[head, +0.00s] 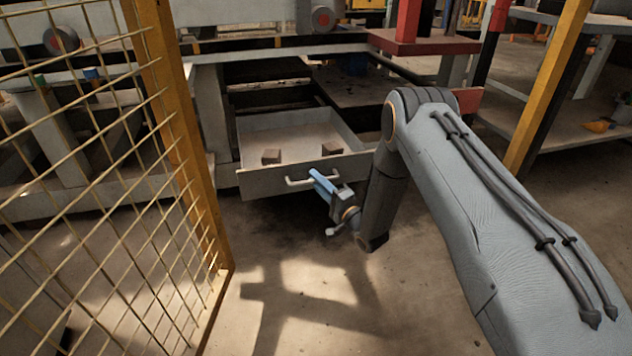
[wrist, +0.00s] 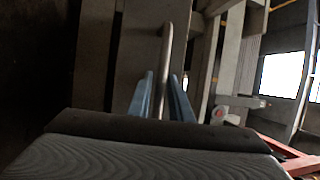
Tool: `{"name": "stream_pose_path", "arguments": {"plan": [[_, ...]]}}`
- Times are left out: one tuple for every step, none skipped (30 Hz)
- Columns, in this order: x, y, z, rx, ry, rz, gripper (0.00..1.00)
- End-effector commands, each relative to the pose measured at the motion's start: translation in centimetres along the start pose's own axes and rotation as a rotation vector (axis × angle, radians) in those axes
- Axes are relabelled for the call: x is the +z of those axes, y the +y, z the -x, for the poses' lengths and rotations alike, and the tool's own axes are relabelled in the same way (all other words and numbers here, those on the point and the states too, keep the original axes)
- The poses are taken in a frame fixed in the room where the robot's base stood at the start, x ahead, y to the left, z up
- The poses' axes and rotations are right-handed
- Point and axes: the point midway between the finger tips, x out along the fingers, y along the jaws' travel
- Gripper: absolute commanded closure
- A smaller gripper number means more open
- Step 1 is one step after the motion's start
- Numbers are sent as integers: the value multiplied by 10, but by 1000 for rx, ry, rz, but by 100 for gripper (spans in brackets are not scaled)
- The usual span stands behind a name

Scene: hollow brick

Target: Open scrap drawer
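The scrap drawer (head: 264,184) is a grey metal drawer under the bench, and it stands pulled out, with its inside showing. Two small brown blocks (head: 271,156) (head: 332,148) lie in it. Its pale bar handle (head: 300,183) is on the front panel. My gripper (head: 318,180), with blue fingers, is at the right part of this handle. In the wrist view the handle bar (wrist: 167,45) runs between the two fingers (wrist: 160,80). The fingers look open around the bar.
A yellow post and wire mesh fence (head: 180,130) stands at the left, near the drawer. A shelf rack with a yellow upright (head: 548,85) is at the right. The concrete floor (head: 300,290) in front of the drawer is clear.

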Motion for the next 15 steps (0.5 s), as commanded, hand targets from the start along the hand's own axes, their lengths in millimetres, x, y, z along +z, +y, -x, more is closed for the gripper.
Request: {"name": "stream_pose_path", "arguments": {"plan": [[3, 0, -1, 0, -5, -1, 82], [4, 0, -2, -1, -6, -1, 82], [6, 0, -2, -1, -9, -1, 82], [6, 0, -3, -1, -10, -1, 82], [7, 0, -3, -1, -11, -2, 82], [7, 0, -2, -1, -11, -2, 82], [7, 0, -2, -1, -11, -2, 82], [7, 0, 0, 0, -11, -2, 82], [7, 0, 4, 1, -11, -2, 82], [6, 0, 7, 1, -10, -2, 82], [6, -1, 11, 1, -9, -2, 82], [6, -1, 17, 2, -8, -3, 82], [5, -1, 22, 2, -7, -3, 82], [5, -1, 27, 2, -6, -3, 82], [4, -2, 35, 1, -6, -3, 82]]}}
